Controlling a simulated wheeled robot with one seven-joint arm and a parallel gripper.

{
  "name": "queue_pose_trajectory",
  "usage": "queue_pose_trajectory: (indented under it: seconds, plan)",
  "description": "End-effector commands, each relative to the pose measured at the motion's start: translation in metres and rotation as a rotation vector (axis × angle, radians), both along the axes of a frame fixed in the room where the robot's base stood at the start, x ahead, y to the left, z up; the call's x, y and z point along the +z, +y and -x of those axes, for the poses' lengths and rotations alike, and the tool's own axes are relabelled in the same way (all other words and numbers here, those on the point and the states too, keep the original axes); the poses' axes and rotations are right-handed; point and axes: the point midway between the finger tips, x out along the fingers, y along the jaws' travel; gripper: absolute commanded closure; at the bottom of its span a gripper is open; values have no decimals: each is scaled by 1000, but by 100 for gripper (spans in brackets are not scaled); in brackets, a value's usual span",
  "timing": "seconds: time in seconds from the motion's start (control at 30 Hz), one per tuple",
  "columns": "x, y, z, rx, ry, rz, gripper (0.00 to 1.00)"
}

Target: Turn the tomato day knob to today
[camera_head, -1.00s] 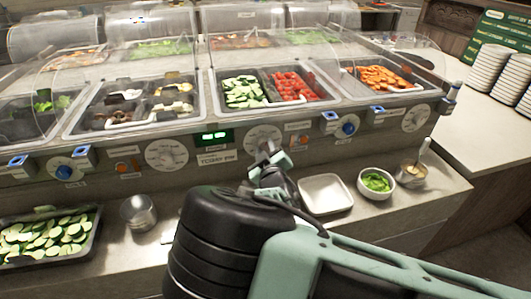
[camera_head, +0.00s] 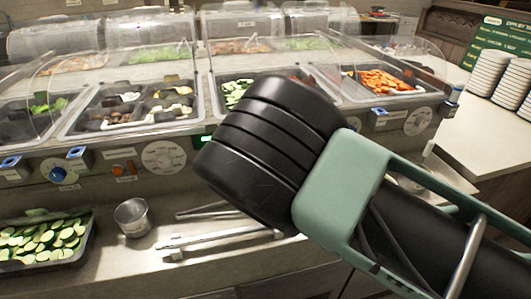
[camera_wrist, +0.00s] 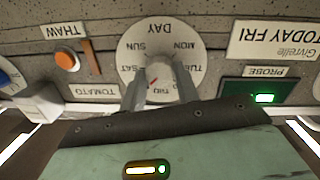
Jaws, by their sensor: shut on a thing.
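In the wrist view, which is upside down, the round white tomato day dial (camera_wrist: 133,50) carries day names such as SUN, MON and SAT. A TOMATO label (camera_wrist: 95,90) sits beside it. My gripper (camera_wrist: 160,80) is shut on the pale knob (camera_wrist: 161,68) at the dial's centre, a finger on each side. A red pointer mark (camera_wrist: 152,84) shows between the fingers, near the SAT and FRI side; its exact day is hard to tell. The sign (camera_wrist: 275,40) reads TODAY FRI. In the head view my arm hides this dial and my gripper.
Another white dial (camera_head: 163,157) and a blue knob (camera_head: 58,174) are on the counter front. An orange THAW button (camera_wrist: 67,61) and a green-lit PROBE display (camera_wrist: 264,97) flank the dial. A metal cup (camera_head: 133,217), tongs (camera_head: 215,238) and a cucumber tray (camera_head: 88,252) lie below.

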Motion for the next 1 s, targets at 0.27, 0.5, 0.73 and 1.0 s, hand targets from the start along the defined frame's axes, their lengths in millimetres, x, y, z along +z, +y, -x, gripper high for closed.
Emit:
queue_pose_trajectory:
  seconds: [0.27, 0.5, 0.73, 1.0]
  plan:
    - [1, 1, 0, 1, -1, 0, 55]
    - [0, 0, 0, 0, -1, 1, 47]
    - [0, -2, 11, 0, 1, 0, 47]
    - [2, -14, 66, 1, 2, 0, 47]
